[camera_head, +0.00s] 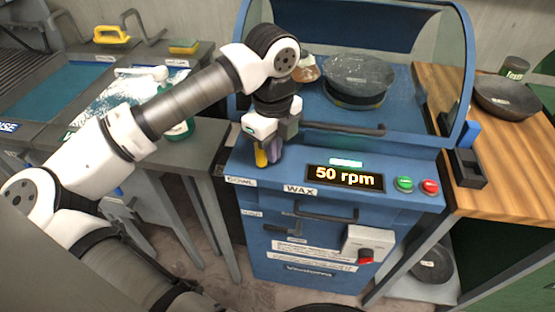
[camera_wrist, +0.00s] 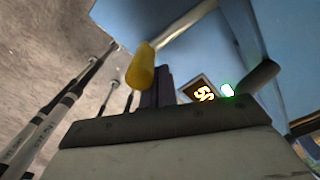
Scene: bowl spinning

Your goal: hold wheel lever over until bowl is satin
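The blue machine's yellow-knobbed lever (camera_head: 261,157) stands at its front left. It also shows in the wrist view (camera_wrist: 140,66). My gripper (camera_head: 275,151) points down just right of the lever, its purple-grey fingers together and nothing visible between them. In the wrist view the fingers (camera_wrist: 160,88) overlap the lever's lower part; I cannot tell if they press on it. The grey bowl (camera_head: 358,76) sits on the wheel under the raised clear hood, with a dull, slightly mottled surface. The display (camera_head: 345,177) reads 50 rpm.
A black bar handle (camera_head: 350,129) runs along the machine's front, right of my gripper. Green (camera_head: 404,184) and red (camera_head: 430,187) buttons sit right of the display. A wooden bench (camera_head: 520,150) with a dark pan (camera_head: 508,97) stands right. A grey sink table (camera_head: 60,150) stands left.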

